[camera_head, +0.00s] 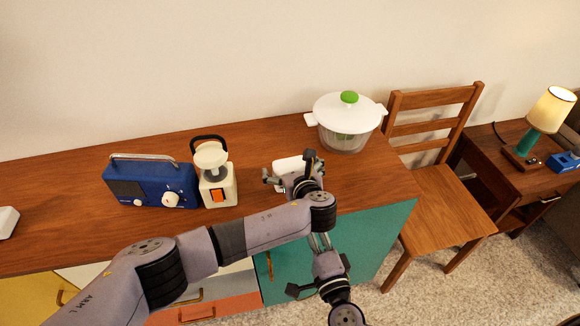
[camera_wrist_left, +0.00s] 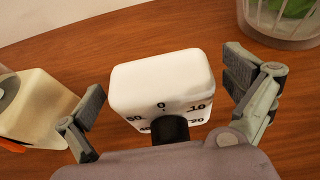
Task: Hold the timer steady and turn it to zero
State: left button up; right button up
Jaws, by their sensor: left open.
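The timer (camera_head: 287,165) is a white rounded block standing on the wooden hutch top. My left gripper (camera_head: 288,178) is at the timer. In the wrist view its open fingers (camera_wrist_left: 168,105) lie on either side of the timer, with visible gaps. What seems to be my right gripper (camera_head: 320,242) is lower, in front of the teal cabinet door; its jaw state is unclear.
A blue radio (camera_head: 150,184) and a cream lantern-like appliance (camera_head: 217,185) with an orange switch stand left of the timer. A white salad spinner (camera_head: 345,118) with a green knob stands behind right. A wooden chair (camera_head: 440,190) is right of the hutch.

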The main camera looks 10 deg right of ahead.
pick_arm(q)
jog(key=c, duration=1.4)
jog(key=shift+o, duration=0.2)
